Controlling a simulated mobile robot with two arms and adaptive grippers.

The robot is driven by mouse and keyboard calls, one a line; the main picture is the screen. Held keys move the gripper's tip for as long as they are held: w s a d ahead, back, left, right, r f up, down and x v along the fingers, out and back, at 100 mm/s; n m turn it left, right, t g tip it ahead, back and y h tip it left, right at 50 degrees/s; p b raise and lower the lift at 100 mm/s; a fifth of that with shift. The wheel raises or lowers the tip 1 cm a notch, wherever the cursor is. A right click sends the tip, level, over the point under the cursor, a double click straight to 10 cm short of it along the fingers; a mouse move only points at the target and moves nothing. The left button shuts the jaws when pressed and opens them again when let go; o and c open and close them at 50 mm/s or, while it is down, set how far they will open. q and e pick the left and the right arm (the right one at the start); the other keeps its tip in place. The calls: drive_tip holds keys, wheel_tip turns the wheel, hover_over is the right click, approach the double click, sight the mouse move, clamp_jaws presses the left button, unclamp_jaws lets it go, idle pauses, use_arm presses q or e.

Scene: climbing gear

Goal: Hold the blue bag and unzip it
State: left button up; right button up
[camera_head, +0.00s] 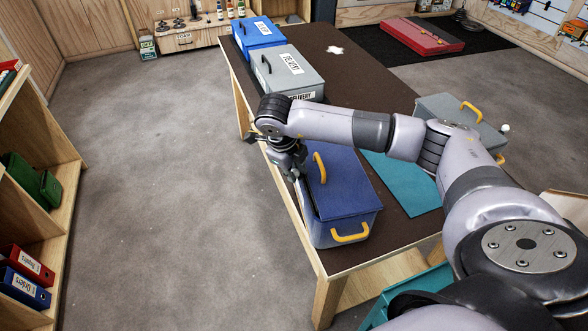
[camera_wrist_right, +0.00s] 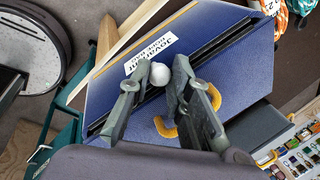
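The blue bag (camera_head: 345,190) stands on the near end of the dark table, with yellow handles on its top and near side. My right gripper (camera_head: 293,174) is at its upper left side. In the right wrist view, the bag (camera_wrist_right: 222,45) has a dark zip strip (camera_wrist_right: 223,42) and a white label. A white ball (camera_wrist_right: 159,74) sits by the strip, between the two fingertips of my right gripper (camera_wrist_right: 155,77). The fingers are apart, with visible gaps beside the ball. Contact with it cannot be made out. My left gripper is out of view.
A grey delivery box (camera_head: 290,68) and a blue box (camera_head: 258,35) stand farther along the table (camera_head: 345,65). A teal mat (camera_head: 405,182) lies right of the bag. A grey case (camera_head: 450,105) with a yellow handle is at the right edge. Floor left of the table is clear.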

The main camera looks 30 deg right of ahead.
clamp_jaws()
drive_tip(key=o, duration=0.6)
unclamp_jaws()
drive_tip(key=v, duration=1.2)
